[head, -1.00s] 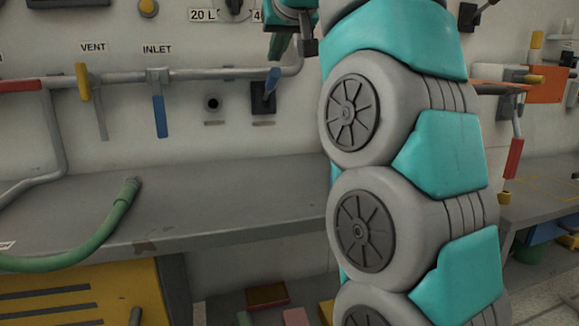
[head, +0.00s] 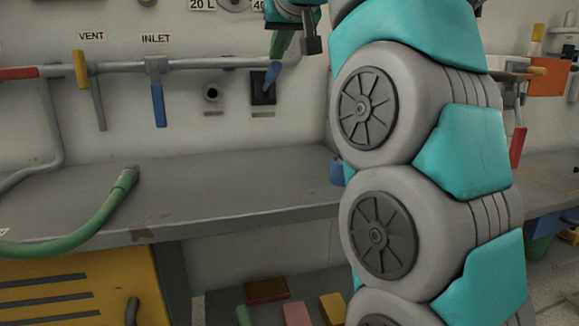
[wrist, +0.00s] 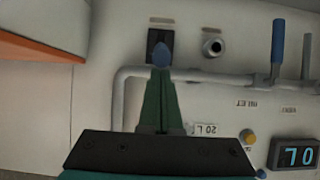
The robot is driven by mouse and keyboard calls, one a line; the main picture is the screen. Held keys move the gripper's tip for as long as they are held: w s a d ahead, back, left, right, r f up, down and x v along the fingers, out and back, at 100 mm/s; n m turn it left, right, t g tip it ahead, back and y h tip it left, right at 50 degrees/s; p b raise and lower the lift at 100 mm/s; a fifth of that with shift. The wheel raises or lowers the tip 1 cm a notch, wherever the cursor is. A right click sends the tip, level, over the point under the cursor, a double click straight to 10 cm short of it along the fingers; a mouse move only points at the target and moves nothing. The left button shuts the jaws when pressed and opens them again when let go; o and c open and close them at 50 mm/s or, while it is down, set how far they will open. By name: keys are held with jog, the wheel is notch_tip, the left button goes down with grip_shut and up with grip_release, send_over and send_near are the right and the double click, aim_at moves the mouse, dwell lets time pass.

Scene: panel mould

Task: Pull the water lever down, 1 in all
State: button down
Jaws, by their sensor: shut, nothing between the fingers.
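A small lever with a blue knob (head: 273,72) and a thin grey stem stands on a black plate (head: 262,90) on the wall; I take it as the water lever, but no readable label names it. My gripper (head: 279,50) reaches down from above with its green fingers shut and empty. The fingertips end at the blue knob, and I cannot tell whether they touch it. In the wrist view, which is upside down, my gripper (wrist: 160,75) meets the blue knob (wrist: 161,54) in front of the black plate (wrist: 160,42).
A grey pipe crosses the wall, with the blue INLET handle (head: 158,105) and yellow VENT handle (head: 81,70) to the left. A round port (head: 212,93) is beside the plate. Below is a grey bench (head: 200,195) with a green hose (head: 95,225). An orange panel (wrist: 40,40) shows in the wrist view.

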jog(key=shift+s+d+f+b, duration=0.1)
jog(key=shift+s+f+b, duration=0.15)
jog(key=shift+f+b, duration=0.3)
jog(key=shift+s+d+f+b, duration=0.1)
jog(key=shift+s+f+b, duration=0.1)
jog(key=shift+f+b, duration=0.35)
jog(key=shift+r, duration=0.15)
jog(key=shift+s+f+b, duration=0.25)
jog(key=shift+f+b, duration=0.75)
jog(key=shift+f, duration=0.25)
notch_tip(320, 180, down, 2)
jog(key=shift+s+b, duration=0.1)
jog(key=shift+b, duration=0.85)
jog(key=shift+f, duration=0.1)
